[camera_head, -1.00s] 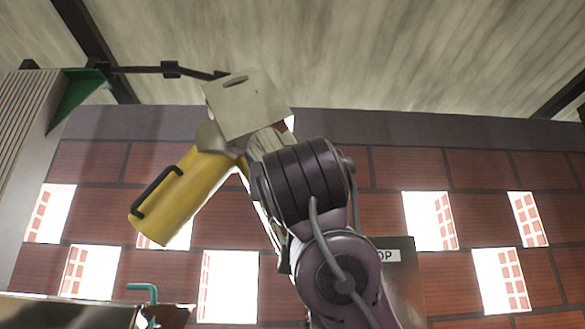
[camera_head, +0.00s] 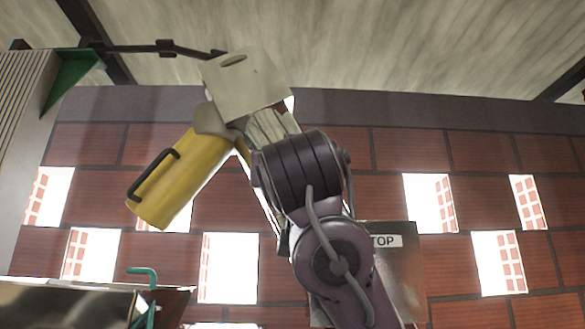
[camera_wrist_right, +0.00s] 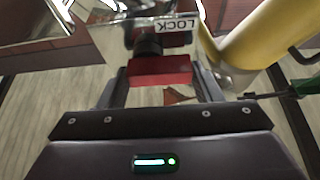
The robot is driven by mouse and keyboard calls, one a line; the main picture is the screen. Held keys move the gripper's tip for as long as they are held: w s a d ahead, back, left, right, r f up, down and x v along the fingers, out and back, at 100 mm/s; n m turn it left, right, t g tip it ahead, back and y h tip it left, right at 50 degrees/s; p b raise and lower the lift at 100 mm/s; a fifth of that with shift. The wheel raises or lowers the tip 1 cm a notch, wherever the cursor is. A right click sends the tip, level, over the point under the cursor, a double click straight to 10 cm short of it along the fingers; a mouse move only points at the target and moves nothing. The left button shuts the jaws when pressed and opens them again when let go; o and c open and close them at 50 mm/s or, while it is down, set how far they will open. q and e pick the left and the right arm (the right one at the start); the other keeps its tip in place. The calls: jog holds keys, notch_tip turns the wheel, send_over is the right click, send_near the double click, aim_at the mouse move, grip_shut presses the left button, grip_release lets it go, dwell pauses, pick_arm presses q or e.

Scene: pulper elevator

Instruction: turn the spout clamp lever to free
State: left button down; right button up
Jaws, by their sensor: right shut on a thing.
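The spout clamp's red lever grip (camera_wrist_right: 160,72) shows in the right wrist view, joined to a dark round pivot on a shiny metal plate. My right gripper (camera_wrist_right: 160,88) is shut on this red grip, with one finger at each side. A label reading LOCK (camera_wrist_right: 174,25) is upside down on the plate just beyond it. The yellow spout (camera_head: 178,182), with a black handle, slants down left in the head view and also shows in the right wrist view (camera_wrist_right: 262,45). In the head view the lever and my right gripper cannot be made out. My left gripper is not in view.
A pale box-like part (camera_head: 245,85) tops the spout. A sign ending in "TOP" (camera_head: 386,241) is on a metal panel behind my right arm. A green hooked rod (camera_head: 146,272) rises above a metal hopper edge (camera_head: 60,300). A brick wall with openings stands behind.

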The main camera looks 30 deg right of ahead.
jog(key=m+g+h+b, duration=0.1)
jog(key=m+g+b, duration=0.1)
jog(key=m, duration=0.5)
jog(key=r+m+g+b, duration=0.1)
jog(key=m+g+b, duration=0.1)
jog(key=m, duration=0.5)
jog(key=m+g+h+b, duration=0.1)
jog(key=m+g, duration=0.3)
jog(key=m, duration=0.4)
jog(key=shift+s+d+r+g+h+b, duration=0.2)
jog(key=shift+d+r+g+h+b, duration=0.15)
jog(key=shift+b, duration=0.15)
jog(key=shift+m, duration=0.3)
jog(key=o, duration=0.8)
jog(key=shift+c, duration=0.2)
jog(key=shift+o, duration=1.1)
jog(key=shift+w, duration=0.15)
